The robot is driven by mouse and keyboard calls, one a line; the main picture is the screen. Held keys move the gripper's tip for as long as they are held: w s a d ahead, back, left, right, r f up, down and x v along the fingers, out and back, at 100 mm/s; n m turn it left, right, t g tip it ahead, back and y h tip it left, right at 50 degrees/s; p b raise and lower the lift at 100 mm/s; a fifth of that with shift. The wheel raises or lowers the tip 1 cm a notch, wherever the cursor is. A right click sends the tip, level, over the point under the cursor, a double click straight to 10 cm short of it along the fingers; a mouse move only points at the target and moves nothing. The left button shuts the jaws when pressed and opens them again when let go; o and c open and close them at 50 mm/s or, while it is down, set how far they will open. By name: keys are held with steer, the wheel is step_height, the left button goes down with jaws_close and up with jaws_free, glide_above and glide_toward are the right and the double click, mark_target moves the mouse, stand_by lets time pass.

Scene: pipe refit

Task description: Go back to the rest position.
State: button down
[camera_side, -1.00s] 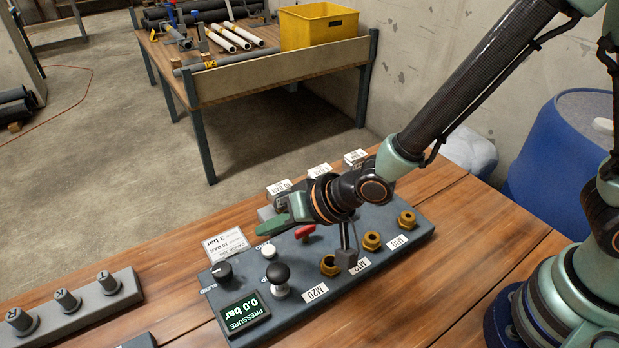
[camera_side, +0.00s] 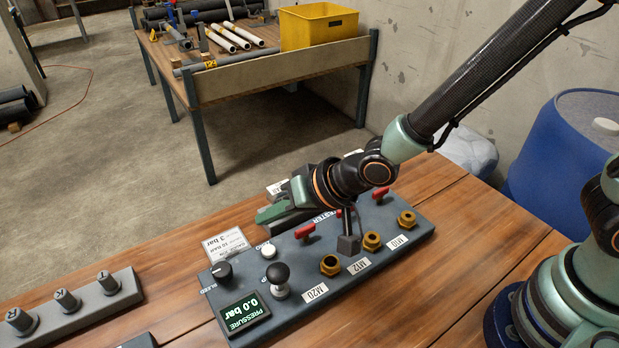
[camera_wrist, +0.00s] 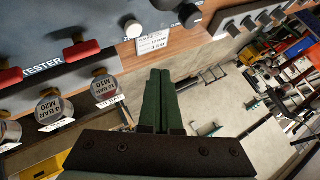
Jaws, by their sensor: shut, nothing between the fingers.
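My gripper (camera_side: 272,213) is above the far edge of the grey tester panel (camera_side: 215,305) in the side view. Its green fingers are together and empty in the wrist view (camera_wrist: 160,95). The panel has brass ports labelled M20, M12 and M10, red levers (camera_side: 305,231), a black-knobbed lever (camera_side: 280,275) and a pressure display (camera_side: 244,312) reading 0.0 bar. The fingers look apart from the panel. My wrist hides part of its far side in the side view.
A grey strip with several knobs (camera_side: 66,300) lies at left on the wooden bench. A blue barrel (camera_side: 560,150) stands at right. A farther table (camera_side: 280,85) holds pipes and a yellow bin (camera_side: 318,27). Labelled round caps (camera_wrist: 103,88) show beyond the panel in the wrist view.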

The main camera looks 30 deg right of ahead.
steer(key=s+d+r+h, duration=0.1)
steer(key=d+r, duration=0.3)
steer(key=d, duration=0.3)
steer(key=d+r+n+h, duration=0.1)
steer(key=d+r+h, duration=0.1)
steer(key=d+r, duration=0.35)
steer(key=s+d+r+h, duration=0.1)
steer(key=d+r, duration=0.1)
steer(key=d, duration=0.6)
steer(key=s+d+r+g+h, duration=0.1)
steer(key=s+d+r, duration=0.1)
steer(key=s+d, duration=0.4)
steer(key=shift+s+d+r+n+g+h, duration=0.3)
steer(key=shift+s+d+n+g, duration=0.1)
steer(key=shift+d, duration=0.2)
